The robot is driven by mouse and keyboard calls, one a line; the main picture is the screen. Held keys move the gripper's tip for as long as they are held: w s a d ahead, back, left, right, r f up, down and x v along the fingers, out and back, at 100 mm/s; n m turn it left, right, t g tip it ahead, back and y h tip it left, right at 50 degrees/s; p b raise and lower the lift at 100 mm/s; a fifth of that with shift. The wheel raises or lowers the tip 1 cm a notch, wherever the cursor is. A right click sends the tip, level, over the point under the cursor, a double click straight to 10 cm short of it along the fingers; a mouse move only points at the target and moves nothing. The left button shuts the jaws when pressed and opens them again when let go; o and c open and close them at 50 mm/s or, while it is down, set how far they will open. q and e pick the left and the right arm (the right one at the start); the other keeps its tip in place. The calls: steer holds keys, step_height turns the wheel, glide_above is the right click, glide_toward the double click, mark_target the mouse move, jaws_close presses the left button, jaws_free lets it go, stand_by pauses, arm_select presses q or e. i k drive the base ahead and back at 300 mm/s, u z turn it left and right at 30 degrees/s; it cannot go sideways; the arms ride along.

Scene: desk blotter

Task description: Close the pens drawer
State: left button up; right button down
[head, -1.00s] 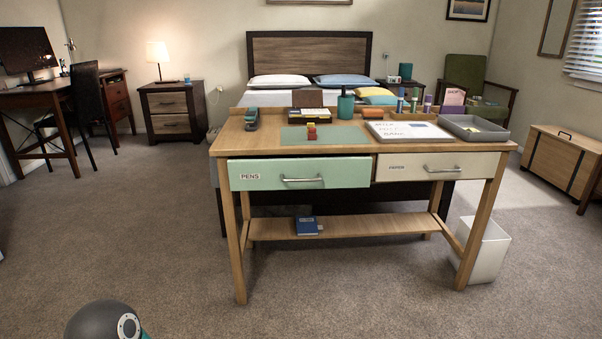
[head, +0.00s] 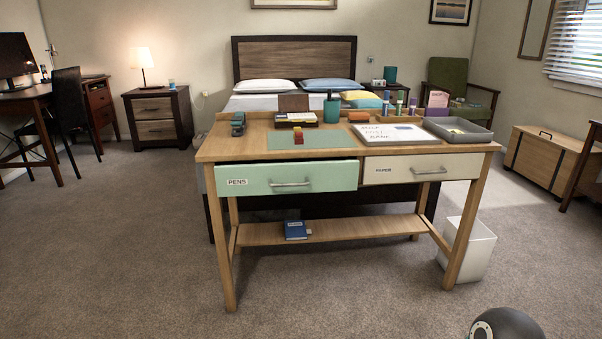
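The pens drawer (head: 240,176) has a pale green front with a silver bar handle (head: 290,183) and a PENS label (head: 237,182). It is in the left half of the wooden desk in the head view. Its front stands out a little from the desk, so it looks partly open. How deep the gap is cannot be seen. Neither gripper is in view, and nothing touches the drawer.
The cream paper drawer (head: 400,171) beside it looks shut. A white bin (head: 478,250) stands by the right leg. The carpet in front is clear.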

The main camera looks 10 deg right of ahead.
mark_target(276, 176)
steer(key=u, duration=0.05)
steer(key=i, duration=1)
steer(key=z, duration=0.05)
